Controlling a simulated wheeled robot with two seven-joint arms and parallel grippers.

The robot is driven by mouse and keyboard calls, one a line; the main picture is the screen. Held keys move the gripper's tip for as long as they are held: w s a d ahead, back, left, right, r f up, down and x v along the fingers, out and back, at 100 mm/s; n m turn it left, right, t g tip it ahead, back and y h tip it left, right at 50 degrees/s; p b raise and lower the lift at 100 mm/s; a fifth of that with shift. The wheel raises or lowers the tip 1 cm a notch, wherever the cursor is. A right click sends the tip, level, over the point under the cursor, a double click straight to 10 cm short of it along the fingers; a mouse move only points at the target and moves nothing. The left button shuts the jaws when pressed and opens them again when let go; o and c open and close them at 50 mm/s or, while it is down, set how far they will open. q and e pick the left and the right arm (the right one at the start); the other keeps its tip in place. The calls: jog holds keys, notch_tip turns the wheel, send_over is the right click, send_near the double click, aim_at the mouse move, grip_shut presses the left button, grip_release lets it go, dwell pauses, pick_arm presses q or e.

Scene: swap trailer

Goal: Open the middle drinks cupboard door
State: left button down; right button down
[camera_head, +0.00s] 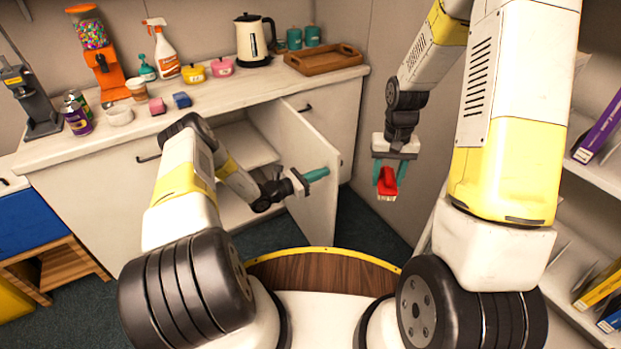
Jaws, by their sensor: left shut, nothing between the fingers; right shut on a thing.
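The middle cupboard door (291,133) under the counter stands swung outward. Behind it the cupboard interior (243,146) shows a pale shelf, partly hidden by my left arm. My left gripper (318,174) has its teal fingers closed together and empty. It is at the inner face of the open door, near its free edge; I cannot tell whether it touches. My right gripper (387,184) points down to the right of the door, clear of it. It is shut on a red object (388,180) with a pale underside, perhaps a brush.
The counter (225,99) carries a candy dispenser (98,50), bottles, cans, pots, a kettle (253,40) and a wooden tray (323,60). A closed door (333,110) is on the right. Shelves (597,172) with books stand at far right. Dark floor lies beneath the open door.

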pick_arm(q)
jog(key=shift+w+d, duration=0.25)
jog(key=shift+d, duration=0.2)
jog(key=w+d+n+t+y, duration=0.1)
jog(key=w+d, duration=0.4)
jog(key=d, duration=0.2)
jog(key=shift+w+d+t, duration=0.3)
jog(key=shift+d, duration=0.05)
jog(key=shift+r, duration=0.1)
